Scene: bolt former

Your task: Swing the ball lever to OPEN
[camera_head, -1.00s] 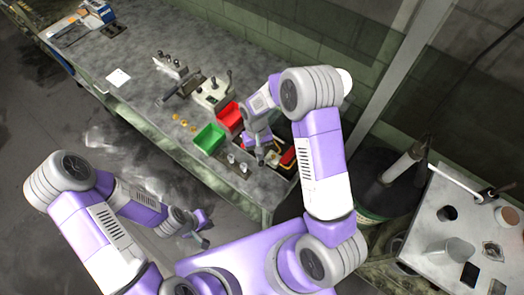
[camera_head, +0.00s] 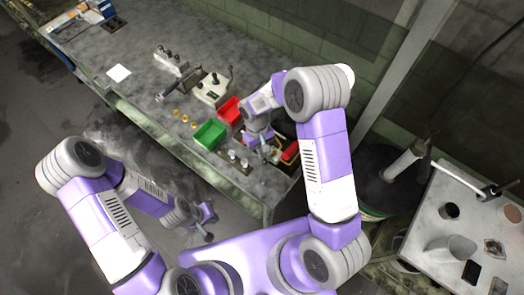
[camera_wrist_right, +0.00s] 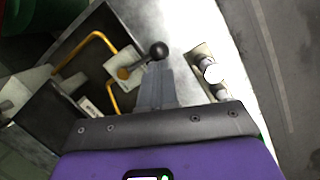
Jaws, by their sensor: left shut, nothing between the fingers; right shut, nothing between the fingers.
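In the right wrist view, a black ball (camera_wrist_right: 158,51) sits on the end of a short lever from a pale block (camera_wrist_right: 124,68). My right gripper (camera_wrist_right: 155,68) is shut and empty, its fingertips just below the ball in the picture. Whether they touch it, I cannot tell. In the head view my right gripper (camera_head: 267,154) is low over the bench's near end, beside the silver posts, and the ball is not clear there. No OPEN mark is readable. My left gripper (camera_head: 208,222) is shut and empty, off the bench's front edge.
Silver posts (camera_head: 244,163) stand on a plate beside my right gripper. A green bin (camera_head: 209,135) and a red bin (camera_head: 230,111) stand behind them. A cream machine with black-knobbed levers (camera_head: 212,92) is further back. Yellow bars (camera_wrist_right: 97,45) flank the pale block.

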